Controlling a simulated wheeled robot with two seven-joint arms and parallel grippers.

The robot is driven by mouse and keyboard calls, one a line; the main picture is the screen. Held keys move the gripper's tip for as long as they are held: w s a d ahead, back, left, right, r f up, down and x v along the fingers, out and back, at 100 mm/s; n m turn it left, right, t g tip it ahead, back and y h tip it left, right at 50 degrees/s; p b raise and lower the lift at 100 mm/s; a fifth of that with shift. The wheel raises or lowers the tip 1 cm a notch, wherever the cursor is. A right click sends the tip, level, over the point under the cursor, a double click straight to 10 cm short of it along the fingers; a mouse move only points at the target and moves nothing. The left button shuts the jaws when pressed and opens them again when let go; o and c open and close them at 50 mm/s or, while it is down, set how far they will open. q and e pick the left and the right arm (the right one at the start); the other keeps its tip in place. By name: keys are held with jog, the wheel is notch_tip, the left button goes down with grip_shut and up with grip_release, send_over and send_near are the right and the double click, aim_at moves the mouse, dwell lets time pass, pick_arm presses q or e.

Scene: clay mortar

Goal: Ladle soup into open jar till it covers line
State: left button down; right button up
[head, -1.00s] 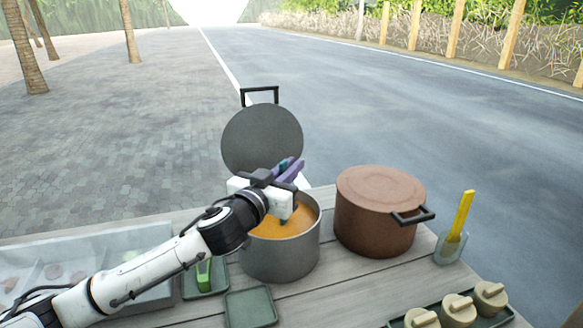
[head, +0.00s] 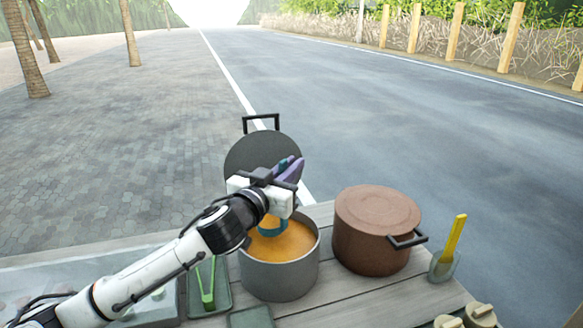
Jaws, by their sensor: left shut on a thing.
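The grey pot (head: 281,278) stands open on the table and holds orange soup (head: 288,246). My left gripper (head: 281,178) is above the pot, shut on a ladle. The ladle's teal bowl (head: 272,228) hangs low in the pot's mouth, just over or touching the soup; I cannot tell which. Purple parts, perhaps the ladle's handle, show at the gripper. Jars with beige lids (head: 480,315) are cut off at the lower right edge. No open jar can be made out. My right gripper is not in view.
A round grey lid (head: 250,152) with a black handle is upright behind the pot. A lidded brown pot (head: 375,232) stands to the right. A yellow-handled tool (head: 455,238) sits in a small holder beside it. Green tongs (head: 207,285) lie on a tray at left.

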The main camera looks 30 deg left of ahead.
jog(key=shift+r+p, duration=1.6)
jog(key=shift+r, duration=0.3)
